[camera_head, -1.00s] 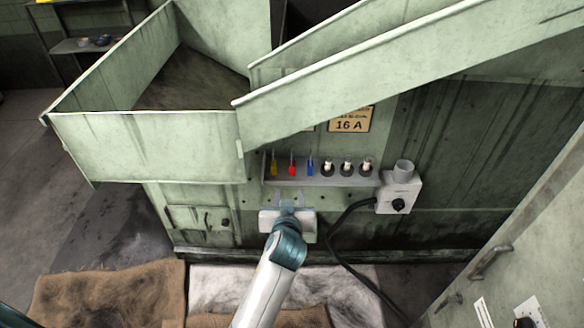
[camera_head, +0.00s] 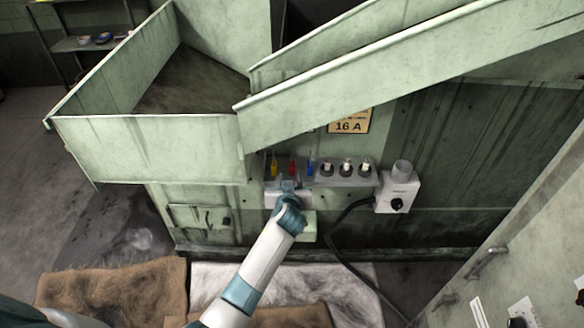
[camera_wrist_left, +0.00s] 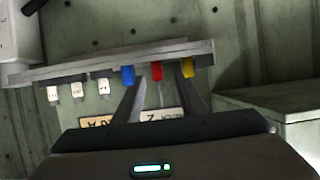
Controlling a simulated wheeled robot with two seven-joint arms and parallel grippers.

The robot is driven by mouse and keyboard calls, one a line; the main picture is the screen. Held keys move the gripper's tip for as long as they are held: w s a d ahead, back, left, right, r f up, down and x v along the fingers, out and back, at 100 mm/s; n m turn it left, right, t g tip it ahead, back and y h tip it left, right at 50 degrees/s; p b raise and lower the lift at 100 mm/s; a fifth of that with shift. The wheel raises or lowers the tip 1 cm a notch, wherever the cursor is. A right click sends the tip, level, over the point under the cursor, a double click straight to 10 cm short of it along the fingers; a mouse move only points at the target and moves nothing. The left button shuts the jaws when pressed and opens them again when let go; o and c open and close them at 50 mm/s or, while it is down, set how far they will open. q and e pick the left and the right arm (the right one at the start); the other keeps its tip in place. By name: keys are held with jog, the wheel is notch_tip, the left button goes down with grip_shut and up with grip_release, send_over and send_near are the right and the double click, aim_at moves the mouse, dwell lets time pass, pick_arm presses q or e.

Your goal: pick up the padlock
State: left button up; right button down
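The task does not say which padlock. Three small padlocks, yellow (camera_head: 274,170), red (camera_head: 292,168) and blue (camera_head: 311,167), stand in a row on the left part of a narrow grey rack on the green machine's front. My left gripper (camera_head: 289,184) is at the rack's front, just below the red padlock. In the left wrist view its fingers are apart, one on each side of the red padlock (camera_wrist_left: 157,71). The fingertips (camera_wrist_left: 158,92) appear close to the blue padlock (camera_wrist_left: 127,75) and yellow padlock (camera_wrist_left: 187,70). Contact cannot be told. My right gripper is not in view.
Several white-topped black items (camera_head: 346,169) stand on the rack's right part. A grey socket box (camera_head: 398,190) with a black cable is at its right. A sloping green chute (camera_head: 330,85) overhangs from above. Brown and white mats (camera_head: 110,290) lie on the floor.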

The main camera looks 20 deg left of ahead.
aim_at(292, 172)
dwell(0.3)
pick_arm(q)
jog(key=shift+w, duration=0.45)
jog(key=shift+p+x, duration=0.65)
jog(key=shift+x, duration=1.55)
jog(key=shift+d+f, duration=0.15)
jog(key=shift+s, duration=0.1)
grip_shut()
